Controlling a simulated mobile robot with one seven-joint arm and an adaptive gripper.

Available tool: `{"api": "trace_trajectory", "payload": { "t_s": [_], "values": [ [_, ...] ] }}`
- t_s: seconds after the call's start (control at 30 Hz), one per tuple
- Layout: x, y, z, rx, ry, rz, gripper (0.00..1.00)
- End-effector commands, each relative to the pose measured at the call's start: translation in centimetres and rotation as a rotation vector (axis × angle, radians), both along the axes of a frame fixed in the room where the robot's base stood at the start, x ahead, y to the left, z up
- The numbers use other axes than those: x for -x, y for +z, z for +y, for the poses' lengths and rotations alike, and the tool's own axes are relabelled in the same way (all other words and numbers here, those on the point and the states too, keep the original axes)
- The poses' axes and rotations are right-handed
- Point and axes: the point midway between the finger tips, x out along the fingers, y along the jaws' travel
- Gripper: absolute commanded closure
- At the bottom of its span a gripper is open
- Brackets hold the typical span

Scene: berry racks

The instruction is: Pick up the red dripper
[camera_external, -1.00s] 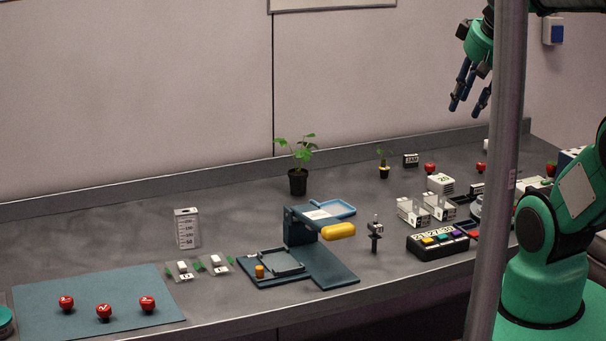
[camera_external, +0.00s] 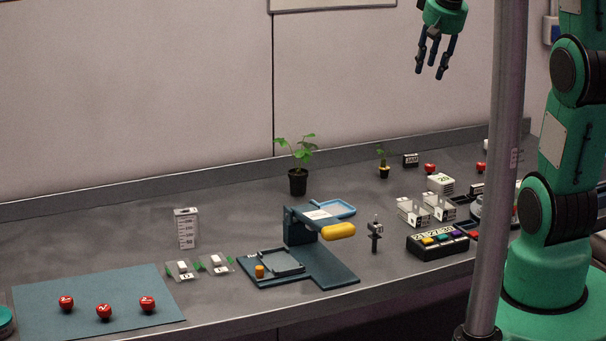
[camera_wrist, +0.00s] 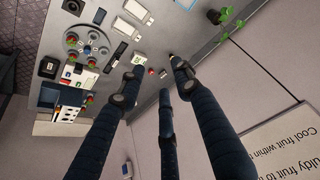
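My gripper (camera_external: 435,72) hangs high above the back right of the bench, fingers pointing down. It is open and empty, with its dark fingers spread apart; it also shows in the wrist view (camera_wrist: 160,78). No object is clearly recognisable as a red dripper. Small red things are in view: a red piece (camera_external: 474,234) beside the button box, red berries (camera_external: 430,169) (camera_external: 480,167) at the back right, and three numbered red berries (camera_external: 104,312) on the blue mat. All are well below and apart from my gripper.
A grey pole (camera_external: 497,190) partly hides the bench's right end. A button box (camera_external: 438,246), clear holders (camera_external: 412,213), a press with a yellow handle (camera_external: 338,231) and potted plants (camera_external: 298,182) stand on the bench. The back left of the bench is mostly clear.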

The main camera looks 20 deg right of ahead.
Motion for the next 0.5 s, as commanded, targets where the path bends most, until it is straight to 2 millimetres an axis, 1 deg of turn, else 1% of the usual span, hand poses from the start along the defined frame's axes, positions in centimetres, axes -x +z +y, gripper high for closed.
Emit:
{"api": "trace_trajectory", "payload": {
  "t_s": [0.03,0.1,0.37,0.5],
  "values": [
    [-1.4,-0.5,-0.7,-0.001,-0.008,0.006,0.66],
    [-3.1,-1.1,-1.6,-0.002,-0.017,0.01,0.66],
    [-9.5,-4.2,-5.0,-0.003,-0.051,0.019,0.66],
    [-12.6,-6.4,-7.0,-0.004,-0.068,0.025,0.66]
  ]
}}
